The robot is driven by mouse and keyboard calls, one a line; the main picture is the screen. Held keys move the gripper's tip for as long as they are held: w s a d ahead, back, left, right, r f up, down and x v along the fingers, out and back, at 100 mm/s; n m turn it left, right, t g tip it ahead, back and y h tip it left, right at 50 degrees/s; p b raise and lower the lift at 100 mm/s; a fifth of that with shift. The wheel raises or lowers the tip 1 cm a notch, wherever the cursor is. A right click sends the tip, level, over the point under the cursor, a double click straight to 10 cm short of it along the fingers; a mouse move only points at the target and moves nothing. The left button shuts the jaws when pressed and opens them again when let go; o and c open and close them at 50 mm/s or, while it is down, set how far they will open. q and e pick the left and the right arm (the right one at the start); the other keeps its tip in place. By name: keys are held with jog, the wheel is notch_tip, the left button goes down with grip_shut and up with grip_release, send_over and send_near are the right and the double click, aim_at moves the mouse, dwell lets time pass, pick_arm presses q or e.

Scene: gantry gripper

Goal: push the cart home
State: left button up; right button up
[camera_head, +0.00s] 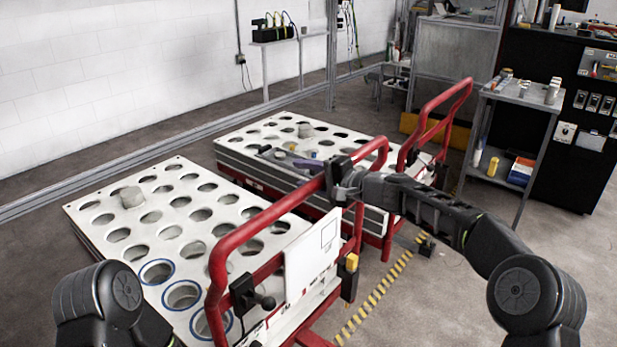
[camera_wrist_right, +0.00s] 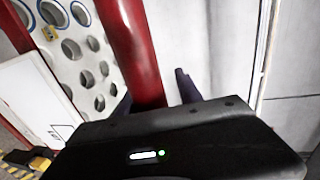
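The near cart (camera_head: 176,217) has a white deck with rows of round holes, several ringed in blue, and a red tubular handle (camera_head: 240,237) at its right end. A white panel (camera_head: 312,258) hangs inside the handle. My right gripper (camera_head: 345,182) is at the upper far part of this handle. In the right wrist view, the red bar (camera_wrist_right: 135,50) passes between its dark fingers (camera_wrist_right: 155,97). A gap shows between the bar and the right-hand finger; the other finger is mostly hidden. My left arm shows at the lower left, with its gripper out of view.
A second holed cart (camera_head: 262,140) with a red handle (camera_head: 432,120) stands behind. A yellow-black floor stripe (camera_head: 375,297) runs beside the carts. A metal shelf trolley (camera_head: 503,140) is at right. Floor is open at lower right. A low grey rail (camera_head: 120,165) runs along the wall.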

jog(key=shift+o, duration=0.8)
jog(key=shift+a, duration=0.1)
jog(key=shift+o, duration=0.2)
jog(key=shift+f, duration=0.1)
jog(key=shift+d, duration=0.25)
jog(key=b+v, duration=0.1)
jog(key=v, duration=0.6)
jog(key=shift+s+d, duration=0.15)
jog(key=shift+d, duration=0.05)
jog(key=shift+d, duration=0.1)
